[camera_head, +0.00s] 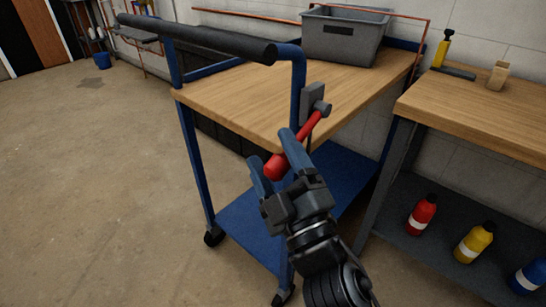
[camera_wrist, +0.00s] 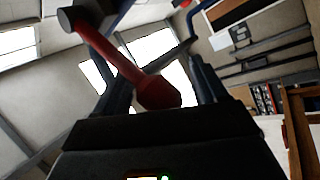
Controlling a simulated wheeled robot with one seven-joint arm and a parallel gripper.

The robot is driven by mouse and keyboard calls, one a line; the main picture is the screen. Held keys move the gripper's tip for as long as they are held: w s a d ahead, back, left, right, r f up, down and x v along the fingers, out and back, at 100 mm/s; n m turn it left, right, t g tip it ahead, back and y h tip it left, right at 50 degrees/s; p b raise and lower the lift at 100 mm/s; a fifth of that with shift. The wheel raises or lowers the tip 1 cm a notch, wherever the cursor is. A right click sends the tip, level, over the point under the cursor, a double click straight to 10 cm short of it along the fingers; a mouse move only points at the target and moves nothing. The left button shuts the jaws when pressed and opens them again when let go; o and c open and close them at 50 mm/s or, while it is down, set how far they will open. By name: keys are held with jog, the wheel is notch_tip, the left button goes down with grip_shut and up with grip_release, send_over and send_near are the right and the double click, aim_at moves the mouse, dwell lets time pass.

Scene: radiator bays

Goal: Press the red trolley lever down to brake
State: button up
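The blue trolley (camera_head: 196,165) has a wooden top, a black push handle and a lower blue deck. The red lever (camera_head: 298,148) is joined to a grey pivot block on the trolley's near post. In the head view it slants down and left from the pivot to its thick red end. My gripper (camera_head: 275,160) is at that end, with its blue fingers apart on either side of it. In the wrist view the red lever (camera_wrist: 125,68) reaches between my spread fingers, with gaps beside its end. Whether a finger touches it I cannot tell.
A grey bin (camera_head: 343,40) stands on the trolley top. A wooden workbench (camera_head: 475,105) is close on the right, with a yellow-handled tool and a wooden block on it. Red, yellow and blue bottles stand on its lower shelf (camera_head: 440,245). The floor (camera_head: 90,190) at left is clear.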

jog(key=v, duration=0.7)
jog(key=shift+s+d+b, duration=0.2)
jog(key=shift+s+b, duration=0.15)
jog(key=shift+b, duration=0.05)
jog(key=shift+f, duration=0.15)
jog(key=s+d+f+m+g+h, duration=0.1)
jog(key=s+d+f+m+h, duration=0.25)
jog(key=s+d+m, duration=0.35)
jog(key=s+d+f+m+h, duration=0.25)
jog(key=s+d+f, duration=0.25)
jog(key=s, duration=0.3)
jog(key=s+d+m+g+h, duration=0.2)
jog(key=s+d+m+h, duration=0.15)
jog(key=s, duration=0.45)
jog(key=s+d+m+g+h, duration=0.2)
jog(key=s+d+m, duration=0.15)
jog(key=s, duration=0.35)
notch_tip(320, 180, up, 17)
jog(key=s+d+p, duration=0.1)
jog(key=s+p, duration=0.1)
jog(key=p, duration=1.4)
jog(key=shift+m+p, duration=0.35)
jog(key=shift+d, duration=0.1)
